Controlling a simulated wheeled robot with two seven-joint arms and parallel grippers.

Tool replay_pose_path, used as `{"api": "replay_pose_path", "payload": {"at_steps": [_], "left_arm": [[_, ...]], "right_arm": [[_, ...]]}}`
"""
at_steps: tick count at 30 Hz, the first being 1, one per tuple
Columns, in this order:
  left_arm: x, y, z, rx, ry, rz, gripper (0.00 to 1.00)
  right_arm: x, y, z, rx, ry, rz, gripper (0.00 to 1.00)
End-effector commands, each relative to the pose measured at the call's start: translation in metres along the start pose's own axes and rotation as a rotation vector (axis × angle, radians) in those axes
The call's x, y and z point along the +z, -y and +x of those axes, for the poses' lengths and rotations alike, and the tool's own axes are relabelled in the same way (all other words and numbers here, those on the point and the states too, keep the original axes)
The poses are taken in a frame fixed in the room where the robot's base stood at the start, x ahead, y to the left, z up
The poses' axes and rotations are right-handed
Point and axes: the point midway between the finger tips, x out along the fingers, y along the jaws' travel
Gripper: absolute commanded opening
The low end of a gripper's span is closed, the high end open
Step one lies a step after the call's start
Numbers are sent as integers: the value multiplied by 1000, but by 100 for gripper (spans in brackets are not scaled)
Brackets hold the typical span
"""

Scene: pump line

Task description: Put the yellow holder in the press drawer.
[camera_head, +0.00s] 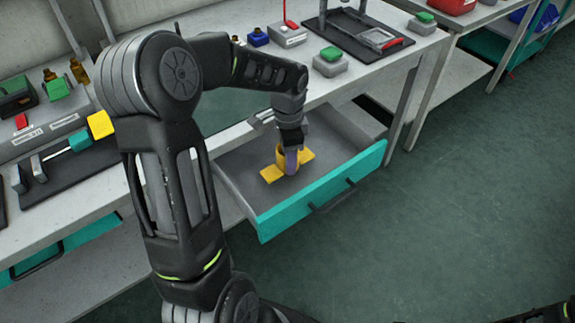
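The yellow holder (270,174) is inside the open press drawer (233,182), with its flat base on or very near the grey drawer floor. It has a short upright ring and a flange on each side. My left gripper (291,162) reaches down into the drawer at the holder, and a finger overlaps the ring's front. The other finger is hidden, so I cannot tell whether it grips the ring. The drawer has a teal front (320,190) with a dark handle. My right gripper is out of view.
The grey bench (375,72) above the drawer bears a black frame (350,38), a green-topped box (330,60) and small parts. Green floor (460,200) is clear at right.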

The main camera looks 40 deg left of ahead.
Motion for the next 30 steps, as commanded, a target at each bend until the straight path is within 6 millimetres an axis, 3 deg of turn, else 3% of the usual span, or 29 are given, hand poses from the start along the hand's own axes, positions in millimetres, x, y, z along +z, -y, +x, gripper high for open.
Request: {"api": "replay_pose_path", "payload": {"at_steps": [8, 18, 29, 30], "left_arm": [[0, 0, 1, -1, 0, -1, 4], [0, 0, 37, 0, 0, -1, 4], [0, 0, 41, -1, -1, -1, 4], [0, 0, 41, -1, -1, -1, 51]], "right_arm": [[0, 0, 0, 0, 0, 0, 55], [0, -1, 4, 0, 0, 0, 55], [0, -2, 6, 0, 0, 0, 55], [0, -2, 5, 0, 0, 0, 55]]}}
